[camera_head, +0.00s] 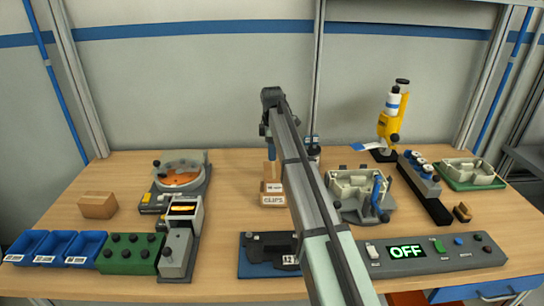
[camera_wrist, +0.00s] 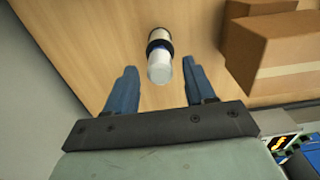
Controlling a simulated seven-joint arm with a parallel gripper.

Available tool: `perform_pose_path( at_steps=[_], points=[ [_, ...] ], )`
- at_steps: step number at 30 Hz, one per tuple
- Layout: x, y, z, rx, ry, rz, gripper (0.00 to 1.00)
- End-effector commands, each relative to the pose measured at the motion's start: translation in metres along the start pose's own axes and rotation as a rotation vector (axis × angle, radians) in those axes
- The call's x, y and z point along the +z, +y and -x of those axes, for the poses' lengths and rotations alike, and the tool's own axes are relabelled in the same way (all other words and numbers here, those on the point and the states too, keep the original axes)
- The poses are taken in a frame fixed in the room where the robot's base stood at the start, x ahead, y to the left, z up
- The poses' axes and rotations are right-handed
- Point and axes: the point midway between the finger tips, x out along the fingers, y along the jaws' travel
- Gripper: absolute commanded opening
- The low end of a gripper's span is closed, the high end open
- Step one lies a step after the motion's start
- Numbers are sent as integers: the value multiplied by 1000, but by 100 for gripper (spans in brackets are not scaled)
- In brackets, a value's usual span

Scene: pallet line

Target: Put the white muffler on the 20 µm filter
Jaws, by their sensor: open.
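A small cylinder (camera_wrist: 159,68), white with a black band and some blue, shows in the wrist view between the fingertips of my gripper (camera_wrist: 159,69). Its label cannot be read, so I cannot tell whether it is the white muffler. The two blue fingers are apart, with a visible gap on each side of it; its depth relative to the tips is unclear. In the head view my arm hides most of the gripper. Small upright items (camera_head: 314,148) stand partly behind the arm. No 20 µm marking is readable in either view.
A cardboard CLIPS box (camera_head: 273,199) stands close to my gripper; boxes (camera_wrist: 272,52) fill the wrist view's right. A black rail (camera_head: 424,190) with several blue-and-white-topped units, a yellow device (camera_head: 390,125) and a control panel reading OFF (camera_head: 420,254) stand right. Bare table lies left of the CLIPS box.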

Motion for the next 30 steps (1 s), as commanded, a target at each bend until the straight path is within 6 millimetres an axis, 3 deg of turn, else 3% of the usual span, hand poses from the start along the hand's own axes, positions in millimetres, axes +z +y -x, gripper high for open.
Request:
perform_pose_path(
  at_steps=[9,15,30],
  points=[
    [0,1,60,1,0,0,54],
    [0,1,83,1,0,0,54],
    [0,0,91,0,1,1,54]
  ],
)
